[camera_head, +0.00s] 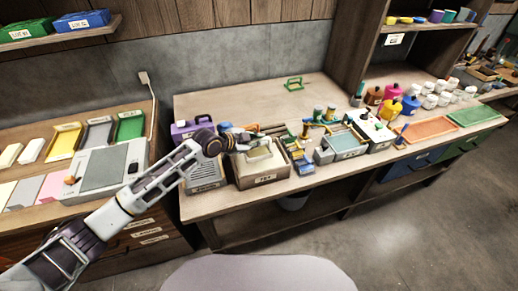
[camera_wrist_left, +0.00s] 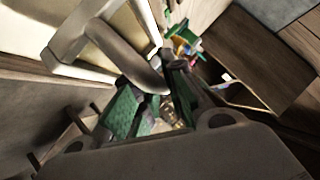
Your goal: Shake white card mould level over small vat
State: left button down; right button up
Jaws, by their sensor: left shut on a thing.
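The white card mould (camera_head: 262,158) is a pale framed panel with a raised handle. In the head view it sits in or just over the small vat (camera_head: 266,179), a labelled box near the bench's front edge; I cannot tell whether they touch. My left gripper (camera_head: 243,138) is at the mould's far left side. In the left wrist view my gripper (camera_wrist_left: 155,100) has its green-padded fingers around the mould's curved handle (camera_wrist_left: 128,58), shut on it. The mould's pale panel (camera_wrist_left: 30,35) fills the upper left there. My right gripper is not in view.
A grey ribbed box (camera_head: 205,174) stands close on the left, with a purple container (camera_head: 190,128) behind it. A grey tray (camera_head: 344,144) and small bottles stand to the right.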

pick_arm(q)
jog(key=shift+w+d, duration=0.2)
jog(key=shift+d, duration=0.45)
jog(key=shift+w+d, duration=0.2)
jog(key=shift+d, duration=0.4)
jog(key=shift+a, duration=0.15)
jog(key=shift+s+a, duration=0.3)
jog(key=shift+a, duration=0.4)
jog(key=shift+r, duration=0.1)
jog(key=shift+r+p, duration=1.7)
jog(key=shift+r, duration=0.25)
